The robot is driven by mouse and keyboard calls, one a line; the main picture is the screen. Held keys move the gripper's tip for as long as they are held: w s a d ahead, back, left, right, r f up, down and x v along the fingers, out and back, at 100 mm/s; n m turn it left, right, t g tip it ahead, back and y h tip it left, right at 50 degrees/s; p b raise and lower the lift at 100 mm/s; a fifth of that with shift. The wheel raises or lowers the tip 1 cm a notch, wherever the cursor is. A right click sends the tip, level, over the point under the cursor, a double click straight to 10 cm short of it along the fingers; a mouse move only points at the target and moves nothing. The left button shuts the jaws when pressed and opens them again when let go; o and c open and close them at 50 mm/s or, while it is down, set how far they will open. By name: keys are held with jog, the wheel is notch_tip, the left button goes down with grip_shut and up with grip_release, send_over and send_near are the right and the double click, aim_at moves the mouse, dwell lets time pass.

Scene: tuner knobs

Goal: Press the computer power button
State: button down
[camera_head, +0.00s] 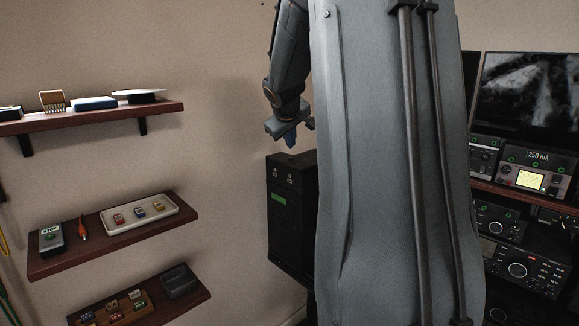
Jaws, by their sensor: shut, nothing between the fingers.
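The computer is a black tower case (284,220) with a green panel on its front, at the middle of the camera_head view. Small light marks (283,175) show near the top of its front; I cannot tell which of them is the power button. My gripper (291,139) is shut and empty, just above the top of the case, pointing down, with a small visible gap to it. My own grey column hides the right part of the case.
Wall shelves (120,259) at left hold a white tray (112,222), a small stompbox-like device (50,238) and other small items. Radio equipment (520,262) and a monitor (530,98) stand at right. The wall between shelves and case is clear.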

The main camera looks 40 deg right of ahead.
jog(key=shift+f+b, duration=0.4)
jog(key=shift+f, duration=0.4)
dwell(1.4)
jog(key=shift+f+b, duration=0.45)
jog(key=shift+b, duration=0.05)
jog(key=shift+f+b, duration=0.25)
jog(key=shift+b, duration=0.05)
dwell(0.5)
dwell(0.3)
jog(key=shift+r+p, duration=0.6)
jog(key=shift+r, duration=0.15)
notch_tip(320, 180, up, 5)
jog(key=p, duration=0.4)
